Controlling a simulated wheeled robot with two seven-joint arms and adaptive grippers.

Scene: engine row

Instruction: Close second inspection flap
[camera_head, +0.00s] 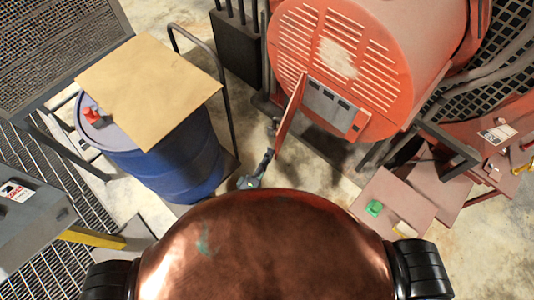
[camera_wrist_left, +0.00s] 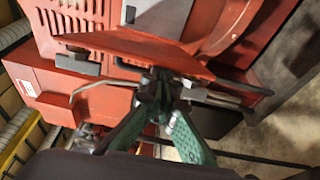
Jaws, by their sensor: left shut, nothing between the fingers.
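The red inspection flap (camera_head: 290,117) stands open at the lower left of the orange-red engine housing (camera_head: 378,45). Beside it, the opening shows a grey panel with dark slots (camera_head: 328,104). My left gripper (camera_head: 272,128) is just left of the flap, near its outer part. In the left wrist view the flap (camera_wrist_left: 150,50) spans the middle as a red plate, seen at a slant. My green-fingered left gripper (camera_wrist_left: 160,84) is shut and empty, its tips close below the flap; I cannot tell whether they touch. My right gripper is not in view.
A blue drum (camera_head: 175,160) with a tan board (camera_head: 148,90) on top stands left of the flap. A dark handrail (camera_head: 205,50) rises behind it. A reddish low platform with a green item (camera_head: 374,208) lies at right. Concrete floor shows between drum and engine.

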